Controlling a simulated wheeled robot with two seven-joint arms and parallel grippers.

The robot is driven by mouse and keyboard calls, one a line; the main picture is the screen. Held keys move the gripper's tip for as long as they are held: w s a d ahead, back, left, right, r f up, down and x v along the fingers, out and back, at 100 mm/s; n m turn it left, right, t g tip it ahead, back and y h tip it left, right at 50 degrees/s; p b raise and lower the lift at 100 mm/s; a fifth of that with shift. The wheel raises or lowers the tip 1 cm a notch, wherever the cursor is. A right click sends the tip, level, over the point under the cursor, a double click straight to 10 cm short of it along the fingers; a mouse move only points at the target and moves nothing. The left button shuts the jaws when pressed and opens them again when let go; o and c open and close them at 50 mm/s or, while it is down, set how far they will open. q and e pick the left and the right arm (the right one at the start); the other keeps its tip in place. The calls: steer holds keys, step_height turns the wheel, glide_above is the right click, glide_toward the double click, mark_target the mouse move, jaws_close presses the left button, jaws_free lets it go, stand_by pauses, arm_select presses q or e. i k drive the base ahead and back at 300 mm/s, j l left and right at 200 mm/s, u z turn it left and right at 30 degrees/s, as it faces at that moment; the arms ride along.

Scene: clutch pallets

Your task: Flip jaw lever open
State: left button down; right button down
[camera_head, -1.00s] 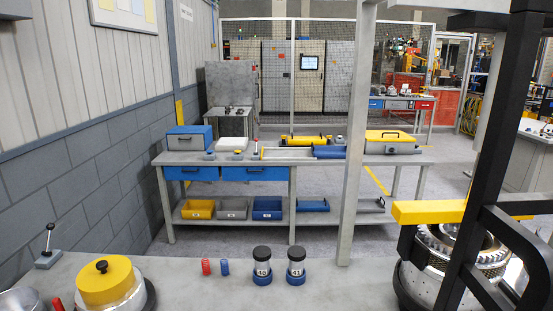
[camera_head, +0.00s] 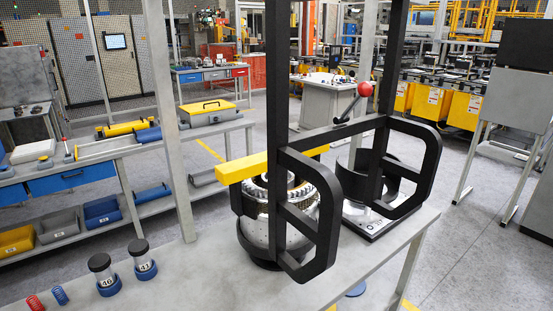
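A lever with a red ball knob (camera_head: 365,89) and a dark rod shows right of centre. Its rod slants down and left to a small dark pivot near the black frame's crossbar. I cannot tell whether it belongs to the frame or to the fixture behind. A metal toothed clutch unit (camera_head: 254,232) stands on the near grey bench, partly hidden by the black frame (camera_head: 279,80) with its two looped handles. Neither gripper is in view.
A yellow bar (camera_head: 240,170) crosses above the clutch unit. Two blue-based cylinders (camera_head: 108,281) (camera_head: 142,265) and red and blue springs (camera_head: 59,294) stand on the near bench (camera_head: 200,285) at left. Blue-drawered workbenches stand behind. Open floor lies to the right.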

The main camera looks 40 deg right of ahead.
mark_target(365, 89)
steer(key=z, duration=1.65)
